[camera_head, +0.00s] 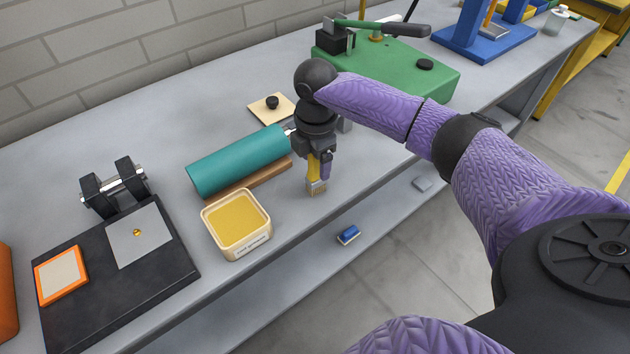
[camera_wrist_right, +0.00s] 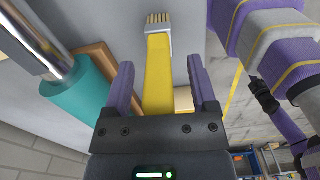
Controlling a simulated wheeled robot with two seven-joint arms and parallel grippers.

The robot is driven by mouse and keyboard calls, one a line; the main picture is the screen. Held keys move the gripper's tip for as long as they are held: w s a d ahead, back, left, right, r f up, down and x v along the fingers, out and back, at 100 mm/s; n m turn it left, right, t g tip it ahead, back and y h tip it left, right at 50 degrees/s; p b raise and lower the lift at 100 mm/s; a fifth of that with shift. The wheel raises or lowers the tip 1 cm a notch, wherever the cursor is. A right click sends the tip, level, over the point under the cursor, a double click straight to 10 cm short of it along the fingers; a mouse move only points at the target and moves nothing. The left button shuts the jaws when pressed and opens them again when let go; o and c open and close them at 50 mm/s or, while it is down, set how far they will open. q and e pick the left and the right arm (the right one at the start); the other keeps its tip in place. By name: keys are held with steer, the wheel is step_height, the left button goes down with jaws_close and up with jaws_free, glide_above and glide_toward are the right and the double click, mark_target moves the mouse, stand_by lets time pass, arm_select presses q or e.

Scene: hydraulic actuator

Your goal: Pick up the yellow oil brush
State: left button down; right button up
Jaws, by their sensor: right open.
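The yellow oil brush (camera_head: 314,170) points down near the front edge of the workbench, bristles at the bottom. It also shows in the right wrist view (camera_wrist_right: 158,85), with its yellow handle between the two purple fingers and its metal band and pale bristles beyond the fingertips. My right gripper (camera_head: 320,166) points down over the brush. Its fingers (camera_wrist_right: 160,75) are open, one on each side of the handle, with visible gaps. Whether the bristles touch the bench is not clear. My left gripper is not in view.
Left of the brush are a square tub of yellow oil (camera_head: 237,222) and a teal cylinder (camera_head: 235,162) on a wooden support. A green pump unit (camera_head: 405,75) stands behind. A black mat (camera_head: 165,272) with parts lies at the left. A blue item (camera_head: 348,235) lies on the lower shelf.

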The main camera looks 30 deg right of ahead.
jaws_close()
steer(key=shift+r, duration=0.1)
step_height(320, 180, up, 10)
steer(key=p, duration=0.3)
